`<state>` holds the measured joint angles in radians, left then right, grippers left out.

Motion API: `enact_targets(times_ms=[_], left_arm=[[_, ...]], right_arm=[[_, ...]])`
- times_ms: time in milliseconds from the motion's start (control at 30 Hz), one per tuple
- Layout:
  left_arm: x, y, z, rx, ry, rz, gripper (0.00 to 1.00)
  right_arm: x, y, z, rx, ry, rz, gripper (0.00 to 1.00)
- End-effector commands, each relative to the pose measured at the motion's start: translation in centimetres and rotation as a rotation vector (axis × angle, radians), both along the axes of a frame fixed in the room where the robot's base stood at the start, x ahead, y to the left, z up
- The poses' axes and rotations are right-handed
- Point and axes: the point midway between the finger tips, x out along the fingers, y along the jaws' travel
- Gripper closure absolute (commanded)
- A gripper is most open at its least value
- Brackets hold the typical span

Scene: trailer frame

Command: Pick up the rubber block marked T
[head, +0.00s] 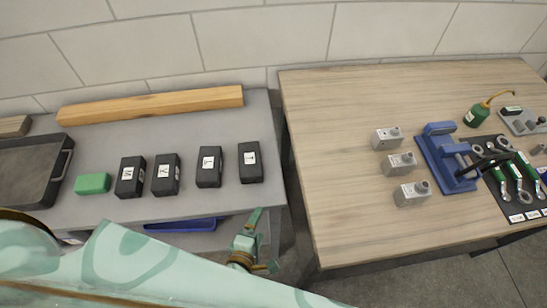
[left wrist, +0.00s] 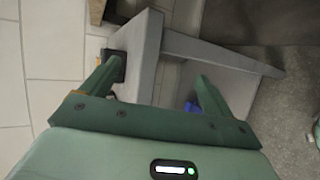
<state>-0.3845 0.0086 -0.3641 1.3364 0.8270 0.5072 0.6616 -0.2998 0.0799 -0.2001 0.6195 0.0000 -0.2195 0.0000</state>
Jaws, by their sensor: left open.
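The rubber block marked T (head: 250,162) is a black block with a white label, at the right end of a row on the grey bench. It stands near the bench's right edge. My left gripper (head: 264,240) is open and empty, in front of and below the bench's front right corner, apart from the block. In the left wrist view the open fingers (left wrist: 158,72) spread before the grey bench. A dark block (left wrist: 116,66) shows partly behind the left finger there; its label is hidden. My right gripper is not in view.
Similar black blocks marked M (head: 130,177), Y (head: 166,175) and apparently L (head: 209,167) stand left of T. A green block (head: 92,183), dark tray (head: 28,170) and wooden beam (head: 150,105) share the grey bench (head: 225,120). A gap separates it from the wooden table (head: 330,150).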

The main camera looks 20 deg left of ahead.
Motion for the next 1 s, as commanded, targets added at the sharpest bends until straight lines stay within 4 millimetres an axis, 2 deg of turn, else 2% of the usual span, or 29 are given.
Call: enact_targets(times_ms=[33,100,133,200,333,467,800,1000], left_arm=[[1.4,0.1,2.6,-0.218,-0.076,0.164,0.13],[2.5,0.9,6.1,-0.542,-0.164,0.395,0.13],[2.7,1.2,7.2,-0.671,-0.192,0.482,0.13],[2.8,1.9,9.2,-0.934,-0.244,0.66,0.13],[2.4,2.3,10.9,-1.251,-0.283,0.872,0.13],[3.2,2.8,10.9,-1.341,-0.293,0.932,0.13],[9.8,5.8,7.8,-1.334,-0.291,0.928,0.13],[11.5,6.7,7.1,-1.334,-0.29,0.928,0.13]], right_arm=[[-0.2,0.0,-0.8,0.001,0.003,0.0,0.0],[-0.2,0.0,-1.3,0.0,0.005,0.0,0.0],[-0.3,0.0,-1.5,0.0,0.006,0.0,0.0],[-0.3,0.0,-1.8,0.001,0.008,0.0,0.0],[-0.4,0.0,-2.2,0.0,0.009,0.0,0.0],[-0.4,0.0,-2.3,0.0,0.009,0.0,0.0],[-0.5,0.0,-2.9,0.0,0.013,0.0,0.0],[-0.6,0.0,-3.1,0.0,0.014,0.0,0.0]])
